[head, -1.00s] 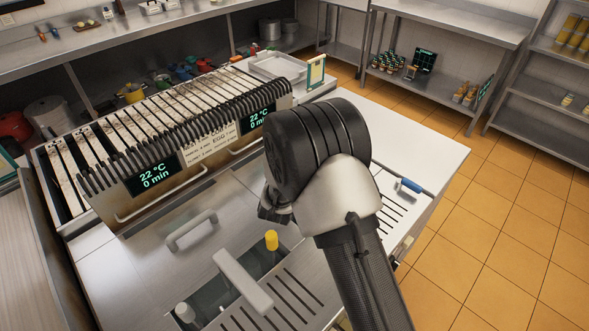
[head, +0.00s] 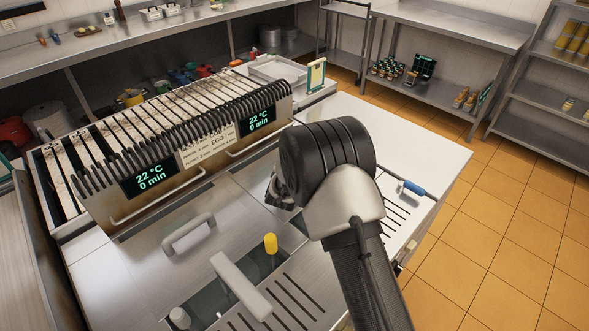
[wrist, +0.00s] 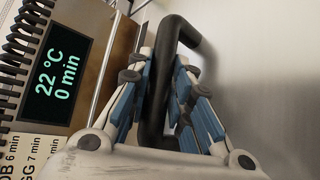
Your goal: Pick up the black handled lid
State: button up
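The black handle (wrist: 157,105) of the lid shows in the wrist view as a bent bar standing over a smooth metal surface. My gripper (wrist: 164,75) has its blue-padded fingers on either side of this bar, the right finger inside the handle's loop. A small gap shows between the right finger and the bar, so the fingers look open around it. In the head view, my own arm covers the black handle and most of the gripper; only a dark bit of the gripper (head: 281,192) shows at the arm's left.
The slatted grill (head: 160,135) with displays reading 22 °C stands behind on the left. Two grey-handled lids (head: 188,233) (head: 240,285) lie nearer, beside an opening with a yellow-topped item (head: 270,243). A blue-handled tool (head: 411,188) lies right of my arm.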

grip_shut()
dwell(0.3)
jog(key=shift+r, duration=0.1)
jog(key=shift+r, duration=0.1)
notch_tip(320, 180, up, 20)
jog(key=p, duration=0.8)
jog(key=shift+r+p, duration=1.95)
jog(key=shift+p, duration=0.9)
